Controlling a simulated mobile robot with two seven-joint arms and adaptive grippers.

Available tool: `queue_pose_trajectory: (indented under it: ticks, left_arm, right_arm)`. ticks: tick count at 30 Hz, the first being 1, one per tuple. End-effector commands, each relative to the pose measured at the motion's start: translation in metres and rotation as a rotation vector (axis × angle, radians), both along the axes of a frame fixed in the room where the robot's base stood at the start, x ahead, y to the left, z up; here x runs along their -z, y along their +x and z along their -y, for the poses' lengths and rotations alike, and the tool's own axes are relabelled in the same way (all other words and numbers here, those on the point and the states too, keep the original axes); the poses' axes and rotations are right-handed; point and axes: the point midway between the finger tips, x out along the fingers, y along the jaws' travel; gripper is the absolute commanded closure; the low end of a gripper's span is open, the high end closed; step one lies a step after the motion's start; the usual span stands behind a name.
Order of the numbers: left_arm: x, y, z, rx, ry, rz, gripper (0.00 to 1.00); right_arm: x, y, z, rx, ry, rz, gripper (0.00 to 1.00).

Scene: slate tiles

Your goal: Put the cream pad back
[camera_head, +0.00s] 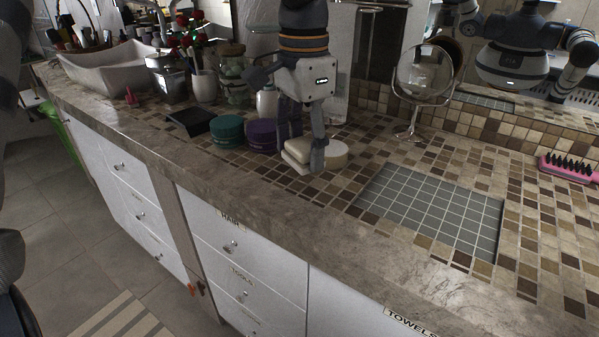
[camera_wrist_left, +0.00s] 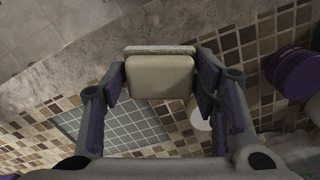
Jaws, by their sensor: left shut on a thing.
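The cream pad (camera_head: 296,154) is a pale rounded block, held between the fingers of my left gripper (camera_head: 304,150) above the tiled counter. In the left wrist view the cream pad (camera_wrist_left: 160,78) sits between the two fingers, with a greyish layer along its far edge. A round cream piece (camera_head: 336,154) is just right of the gripper in the head view, partly hidden by a finger. Beside it to the left are a purple round stack (camera_head: 262,134) and a teal round stack (camera_head: 228,130). My right gripper is not in view.
A grey gridded panel (camera_head: 430,205) lies clear on the counter to the right. A round mirror (camera_head: 424,76) stands behind, and a pink brush (camera_head: 570,168) lies far right. A black stand (camera_head: 191,121), a glass jar (camera_head: 231,72) and a basin (camera_head: 112,70) are left.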

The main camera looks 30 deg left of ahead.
Motion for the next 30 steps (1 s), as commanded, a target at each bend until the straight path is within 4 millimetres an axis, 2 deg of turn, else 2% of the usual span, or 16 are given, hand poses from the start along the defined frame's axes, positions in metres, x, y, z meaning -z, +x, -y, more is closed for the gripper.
queue_pose_trajectory:
  ticks: [4, 11, 16, 26, 27, 29, 30]
  left_arm:
    - [0.037, 0.022, -0.020, -0.001, -0.001, -0.009, 0.68]
    - [0.059, 0.037, -0.033, 0.000, 0.000, -0.004, 0.68]
    - [0.088, 0.038, -0.035, 0.001, 0.000, -0.003, 0.68]
    - [0.093, 0.039, -0.035, 0.001, 0.001, 0.003, 0.68]
    - [0.093, 0.039, -0.035, 0.001, 0.000, 0.004, 0.37]
    - [0.093, 0.039, -0.035, 0.001, 0.000, 0.004, 0.26]
    - [0.093, 0.039, -0.035, 0.001, 0.001, 0.003, 0.26]
  right_arm:
    - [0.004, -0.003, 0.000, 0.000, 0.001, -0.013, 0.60]
    - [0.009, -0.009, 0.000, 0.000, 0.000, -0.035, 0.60]
    - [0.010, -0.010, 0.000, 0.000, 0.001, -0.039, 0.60]
    - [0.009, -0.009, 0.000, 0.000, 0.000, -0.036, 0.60]
    - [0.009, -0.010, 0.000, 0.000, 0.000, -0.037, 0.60]
    - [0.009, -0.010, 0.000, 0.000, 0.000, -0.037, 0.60]
    - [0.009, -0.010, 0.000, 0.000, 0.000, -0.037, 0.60]
